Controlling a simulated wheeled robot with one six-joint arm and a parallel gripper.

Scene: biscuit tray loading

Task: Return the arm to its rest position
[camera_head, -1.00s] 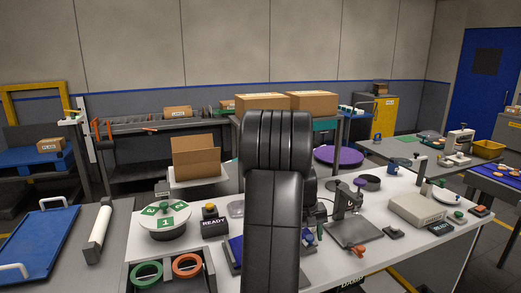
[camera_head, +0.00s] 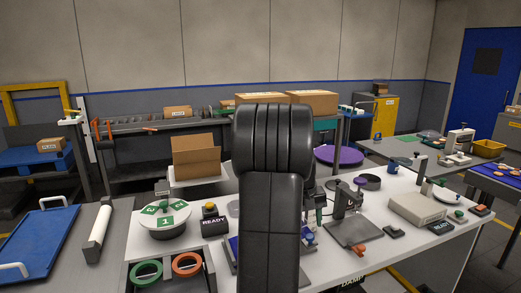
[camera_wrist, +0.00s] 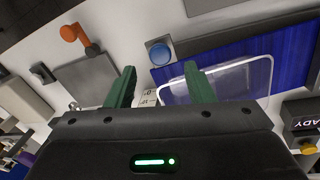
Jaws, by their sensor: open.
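My gripper (camera_wrist: 161,88) shows in the wrist view with its two green fingers apart and nothing between them. It hangs above the white table. Beyond the fingertips, a clear tray (camera_wrist: 222,82) lies over a blue surface (camera_wrist: 235,55), partly hidden by the right finger. A round blue button (camera_wrist: 159,51) sits just past the fingertips.
A white table (camera_head: 330,265) holds a dial (camera_head: 166,213), a READY box (camera_head: 213,223), green and orange rings (camera_head: 146,273), a small press (camera_head: 343,200) and a grey box (camera_head: 417,207). An open carton (camera_head: 196,157) stands behind. A blue tray (camera_head: 45,240) lies at left.

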